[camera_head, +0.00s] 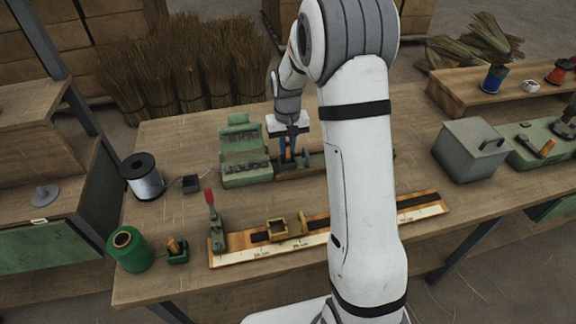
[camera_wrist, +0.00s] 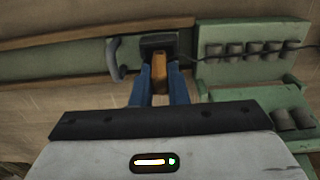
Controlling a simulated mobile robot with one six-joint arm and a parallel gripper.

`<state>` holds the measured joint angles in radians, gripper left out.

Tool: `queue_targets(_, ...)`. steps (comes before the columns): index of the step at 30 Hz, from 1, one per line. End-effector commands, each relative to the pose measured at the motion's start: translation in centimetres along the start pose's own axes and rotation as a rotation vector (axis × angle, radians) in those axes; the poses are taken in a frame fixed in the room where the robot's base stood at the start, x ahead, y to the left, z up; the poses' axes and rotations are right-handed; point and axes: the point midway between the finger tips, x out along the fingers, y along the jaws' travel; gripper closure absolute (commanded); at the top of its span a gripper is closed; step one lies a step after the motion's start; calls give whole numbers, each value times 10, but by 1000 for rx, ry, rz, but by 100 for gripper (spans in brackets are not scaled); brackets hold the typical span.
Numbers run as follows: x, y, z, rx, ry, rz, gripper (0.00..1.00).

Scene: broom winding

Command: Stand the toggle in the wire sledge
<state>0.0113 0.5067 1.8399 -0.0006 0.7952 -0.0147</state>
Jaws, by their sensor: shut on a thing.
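My gripper (camera_head: 289,158) is over the low rail unit at the back of the bench, its blue fingers pointing down. In the wrist view it is shut on an orange-brown wooden piece (camera_wrist: 159,74), which looks like the toggle. The piece's far end meets or overlaps a dark block (camera_wrist: 158,42), probably the wire sledge; I cannot tell whether it is seated in it. A thin dark wire (camera_wrist: 272,50) runs right from near the block. The fingers hide the toggle's sides, and in the head view the toggle is hard to make out.
A green rack (camera_head: 245,168) with several dark cylinders stands left of the gripper. A curved handle (camera_wrist: 114,58) rises beside the block. In front lies a ruled board (camera_head: 235,258) with a red-handled clamp (camera_head: 212,215). Wire spool (camera_head: 146,180) and green spool (camera_head: 130,250) stand left; a grey box (camera_head: 468,152) stands right.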

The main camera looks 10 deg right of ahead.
Motion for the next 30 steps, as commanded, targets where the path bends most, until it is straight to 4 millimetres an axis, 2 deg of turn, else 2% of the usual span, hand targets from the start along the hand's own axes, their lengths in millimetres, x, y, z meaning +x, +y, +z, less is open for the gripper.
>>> queue_targets(16,18,0,0,0,0,0,100)
queue_targets(17,17,0,0,0,1,0,85)
queue_targets(18,16,0,0,0,1,0,81)
queue_targets(26,16,0,0,0,0,0,61)
queue_targets(30,16,0,0,0,0,0,61)
